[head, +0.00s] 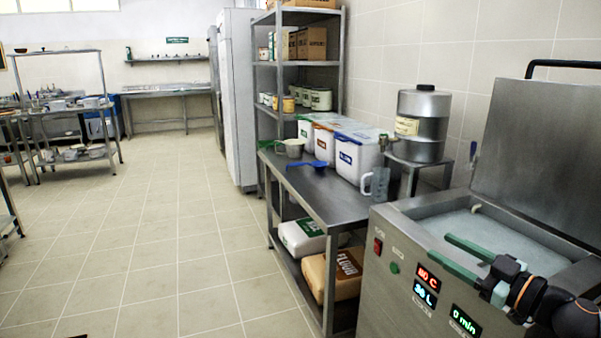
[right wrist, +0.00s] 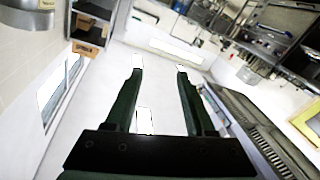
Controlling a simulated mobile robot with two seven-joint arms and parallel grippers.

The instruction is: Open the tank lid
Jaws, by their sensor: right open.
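The steel tank (head: 385,232) stands at the front right of the head view, with water or a pale liquid visible in its open top. Its flat steel lid (head: 545,150) is raised at the back right edge, tilted slightly back, with a black bar handle (head: 565,65) along its top. My right gripper (head: 438,246) is over the open tank, its two green fingers spread and empty, apart from the lid. The fingers also show spread in the right wrist view (right wrist: 159,75), with nothing between them. My left gripper is not in view.
A steel table (head: 322,198) beside the tank carries white bins (head: 357,155), a blue scoop (head: 306,165) and a jug (head: 376,186). A metal canister (head: 423,125) stands on a small stand behind. Sacks lie on the lower shelf. The tiled floor at left is clear.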

